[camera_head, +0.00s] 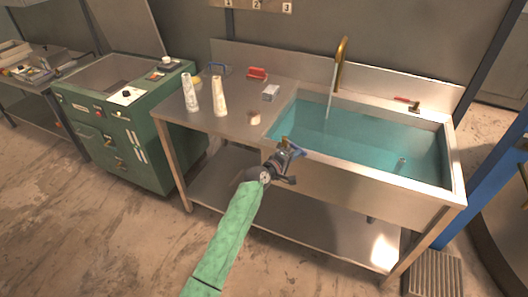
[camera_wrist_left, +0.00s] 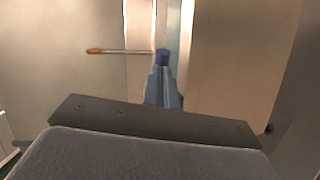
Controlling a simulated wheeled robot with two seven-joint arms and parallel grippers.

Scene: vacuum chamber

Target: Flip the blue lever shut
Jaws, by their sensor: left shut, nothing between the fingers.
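My left gripper (camera_head: 283,160) is in front of the sink's near left corner in the head view, its fingers shut and empty. A small blue piece (camera_head: 298,151) shows right at its tip, beside a short brass stub (camera_head: 285,141). This may be the blue lever, but the gripper covers part of it, and I cannot tell whether they touch. In the left wrist view the blue-grey fingers (camera_wrist_left: 163,85) are together, with a darker blue end at the top. A thin rod with an orange-brown end (camera_wrist_left: 95,51) lies to their left.
The steel sink (camera_head: 455,150) holds teal water under a brass faucet (camera_head: 340,65). Two pale bottles (camera_head: 219,97), a red item (camera_head: 257,73) and a small grey box (camera_head: 270,92) stand on the counter. A green cabinet (camera_head: 140,150) is at left. Floor in front is clear.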

